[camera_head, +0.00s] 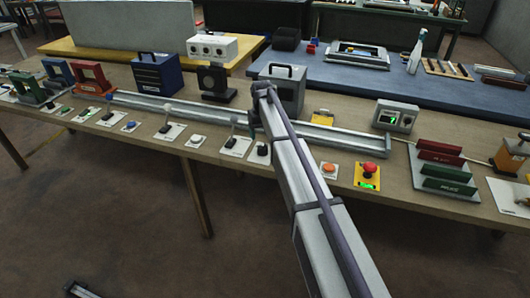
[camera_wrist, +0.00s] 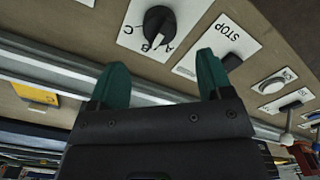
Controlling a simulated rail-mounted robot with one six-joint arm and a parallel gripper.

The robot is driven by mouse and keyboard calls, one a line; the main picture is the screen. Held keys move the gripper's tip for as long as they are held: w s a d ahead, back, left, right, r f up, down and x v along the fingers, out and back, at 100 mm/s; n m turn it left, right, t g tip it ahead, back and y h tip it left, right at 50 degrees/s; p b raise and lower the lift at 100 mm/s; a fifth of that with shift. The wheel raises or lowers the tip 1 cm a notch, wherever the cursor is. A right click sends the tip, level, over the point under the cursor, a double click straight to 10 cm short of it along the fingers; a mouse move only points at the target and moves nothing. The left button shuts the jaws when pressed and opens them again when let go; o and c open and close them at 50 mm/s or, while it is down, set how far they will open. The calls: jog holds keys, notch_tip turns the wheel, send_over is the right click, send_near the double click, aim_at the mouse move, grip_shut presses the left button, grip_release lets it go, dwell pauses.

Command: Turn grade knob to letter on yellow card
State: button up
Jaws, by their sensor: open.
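The grade knob (camera_wrist: 157,24) is black and sits on a white plate (camera_wrist: 180,8) with the letters A, B and C, at the top middle of the wrist view.
A plate marked STOP (camera_wrist: 222,45) with a dark knob is close to the right finger in the wrist view. A metal rail (camera_head: 185,112) runs along the table. An orange button (camera_head: 329,168) and a red button (camera_head: 369,169) stand right of my arm.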

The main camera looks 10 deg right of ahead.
aim_at(263, 146)
notch_tip(263, 146, down, 8)
jog(key=b, duration=0.6)
jog(key=shift+f, duration=0.1)
jog(key=shift+r, duration=0.2)
jog(key=shift+c, duration=0.3)
jog(key=c, duration=0.9)
